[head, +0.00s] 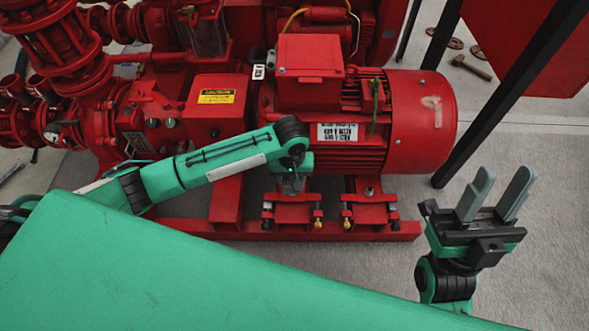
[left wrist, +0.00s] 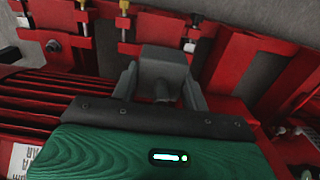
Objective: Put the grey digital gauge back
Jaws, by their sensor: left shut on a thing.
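The grey digital gauge (left wrist: 165,62) shows in the left wrist view as a plain grey block between the fingers; I see no display on it. My left gripper (left wrist: 162,92) is shut on it. In the head view, my left gripper (head: 291,184) hangs in front of the red motor's lower side, above the red base frame, and the gauge cannot be made out clearly there. Whether the gauge touches the frame I cannot tell. My right gripper (head: 508,174) is open and empty at the right, fingers pointing up, well away from the pump set.
The red motor (head: 421,115) and red base frame (head: 230,229) with bolts and clamps are close around the left gripper. A red box with a yellow caution label (head: 216,97) stands left of the motor. A black post (head: 505,95) rises at the right. Grey floor (head: 556,245) is clear there.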

